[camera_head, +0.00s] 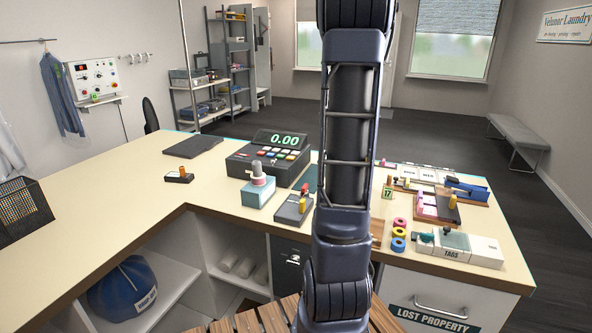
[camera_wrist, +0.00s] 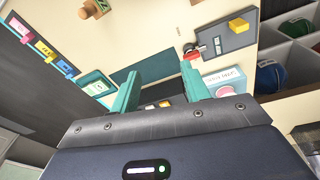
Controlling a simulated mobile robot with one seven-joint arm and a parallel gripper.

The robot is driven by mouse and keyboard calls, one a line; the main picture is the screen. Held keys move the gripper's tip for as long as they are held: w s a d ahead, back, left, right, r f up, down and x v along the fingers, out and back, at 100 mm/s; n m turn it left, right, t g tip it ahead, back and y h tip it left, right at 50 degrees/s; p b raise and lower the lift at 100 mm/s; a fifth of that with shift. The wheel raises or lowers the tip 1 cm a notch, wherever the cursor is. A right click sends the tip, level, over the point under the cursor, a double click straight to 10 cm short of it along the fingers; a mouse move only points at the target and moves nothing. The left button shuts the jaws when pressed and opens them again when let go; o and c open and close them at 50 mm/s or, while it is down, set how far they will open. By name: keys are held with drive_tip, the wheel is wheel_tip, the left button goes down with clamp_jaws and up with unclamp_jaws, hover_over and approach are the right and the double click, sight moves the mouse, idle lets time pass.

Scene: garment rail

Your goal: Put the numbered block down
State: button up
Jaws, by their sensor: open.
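A small numbered block (camera_head: 388,192) with a green face marked 17 stands upright on the counter (camera_head: 120,194), just right of my arm in the head view.
Coloured rings (camera_head: 399,232), a tags box (camera_head: 455,246) and a wooden tray with a pink item (camera_head: 437,205) lie to the right. The counter's left wing has free room.

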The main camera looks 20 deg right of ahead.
drive_tip(key=s+a+r+m+t, duration=0.1)
drive_tip(key=s+a+m, duration=0.2)
drive_tip(key=s+a, duration=0.8)
drive_tip(key=s+a+r+m+t, duration=0.1)
drive_tip(key=s+a+m+t, duration=0.1)
drive_tip(key=s+a, duration=1)
drive_tip(key=a+m, duration=0.1)
drive_tip(key=a, duration=0.5)
drive_tip(key=shift+s+r, duration=0.15)
drive_tip(key=shift+r, duration=0.05)
